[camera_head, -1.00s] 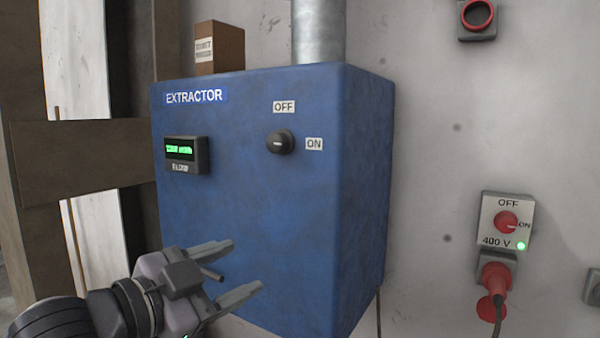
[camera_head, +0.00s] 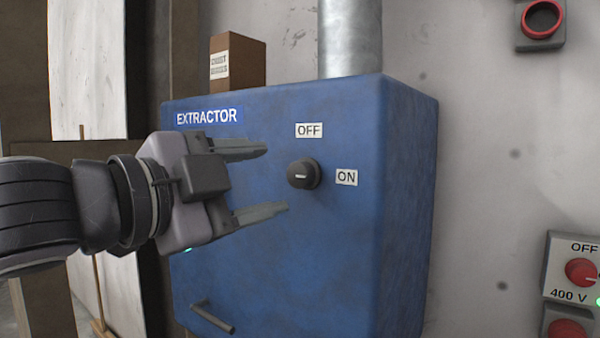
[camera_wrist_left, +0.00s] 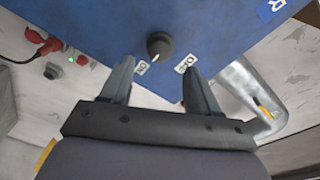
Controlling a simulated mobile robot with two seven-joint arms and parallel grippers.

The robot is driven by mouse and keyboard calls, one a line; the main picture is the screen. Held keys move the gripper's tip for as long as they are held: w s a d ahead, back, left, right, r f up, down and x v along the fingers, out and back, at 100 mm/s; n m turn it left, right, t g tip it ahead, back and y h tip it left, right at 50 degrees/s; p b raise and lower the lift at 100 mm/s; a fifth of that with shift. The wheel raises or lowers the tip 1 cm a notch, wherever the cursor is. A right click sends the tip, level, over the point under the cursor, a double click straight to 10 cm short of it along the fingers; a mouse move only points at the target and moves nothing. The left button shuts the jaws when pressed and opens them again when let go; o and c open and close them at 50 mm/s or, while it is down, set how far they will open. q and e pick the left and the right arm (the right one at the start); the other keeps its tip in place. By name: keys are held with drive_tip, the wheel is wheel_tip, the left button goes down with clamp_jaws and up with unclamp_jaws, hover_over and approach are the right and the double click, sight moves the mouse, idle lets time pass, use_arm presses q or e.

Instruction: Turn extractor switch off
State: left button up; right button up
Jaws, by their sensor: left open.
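The blue extractor box (camera_head: 270,270) has a black round switch knob (camera_head: 304,174) on its front, with an OFF label (camera_head: 309,130) above and an ON label (camera_head: 346,177) to the right. The knob's white mark lies about horizontal, towards ON. My left gripper (camera_head: 276,180) is open and empty, just left of the knob, its fingers pointing right towards it, one higher and one lower. In the left wrist view the knob (camera_wrist_left: 159,46) shows ahead, between and beyond the two fingertips. The extractor's display is hidden behind my gripper. My right gripper is not in view.
A handle (camera_head: 212,318) sticks out low on the box. A brown carton (camera_head: 237,62) and a metal pipe (camera_head: 350,38) stand on top. Space before the knob is clear.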

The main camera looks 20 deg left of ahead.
sight(295, 175)
use_arm(q)
drive_tip(key=p+x, duration=0.1)
drive_tip(key=x, duration=0.5)
drive_tip(key=c, duration=1)
